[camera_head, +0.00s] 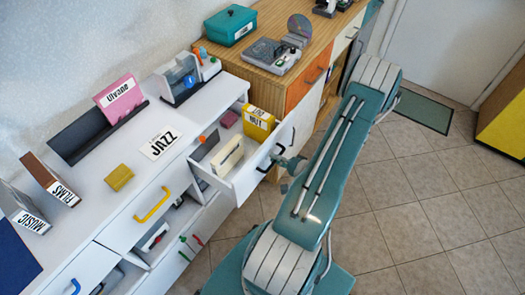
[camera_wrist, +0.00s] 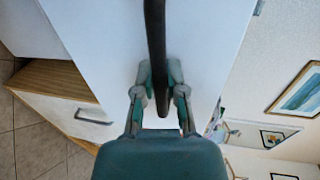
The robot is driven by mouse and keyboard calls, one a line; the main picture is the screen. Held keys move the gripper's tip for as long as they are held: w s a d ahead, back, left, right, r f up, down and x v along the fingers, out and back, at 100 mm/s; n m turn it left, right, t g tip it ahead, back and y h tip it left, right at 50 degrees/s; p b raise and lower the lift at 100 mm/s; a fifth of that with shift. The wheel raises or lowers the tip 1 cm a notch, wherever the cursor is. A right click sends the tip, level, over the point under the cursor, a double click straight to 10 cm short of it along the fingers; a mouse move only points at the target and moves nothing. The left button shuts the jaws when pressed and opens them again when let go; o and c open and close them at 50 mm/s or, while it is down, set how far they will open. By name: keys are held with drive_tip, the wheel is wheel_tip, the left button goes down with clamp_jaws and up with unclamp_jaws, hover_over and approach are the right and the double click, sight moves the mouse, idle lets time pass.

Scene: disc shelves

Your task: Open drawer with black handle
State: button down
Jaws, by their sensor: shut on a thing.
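The drawer with the black handle is pulled out of the white cabinet in the head view, and its white front (camera_head: 245,187) faces right. Several boxes stand inside, including a yellow box (camera_head: 258,123) and a cream box (camera_head: 227,157). The black handle (camera_head: 263,166) is on this front, partly hidden by my gripper (camera_head: 284,160). In the wrist view the handle (camera_wrist: 155,30) is a dark bar running between the fingers of my gripper (camera_wrist: 160,72), which is shut on it. The white drawer front (camera_wrist: 105,50) lies behind.
A wooden cabinet (camera_head: 262,82) adjoins on the far side.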

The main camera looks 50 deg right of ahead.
drive_tip(key=f+v, duration=0.1)
drive_tip(key=v, duration=0.6)
drive_tip(key=shift+s+f, duration=0.35)
drive_tip(key=shift+s, duration=0.1)
drive_tip(key=shift+d, duration=0.15)
drive_tip(key=c, duration=0.7)
unclamp_jaws()
drive_tip(key=shift+r, duration=0.1)
drive_tip(key=v, duration=1.1)
drive_tip(key=shift+s+d, duration=0.2)
drive_tip(key=shift+s, duration=0.2)
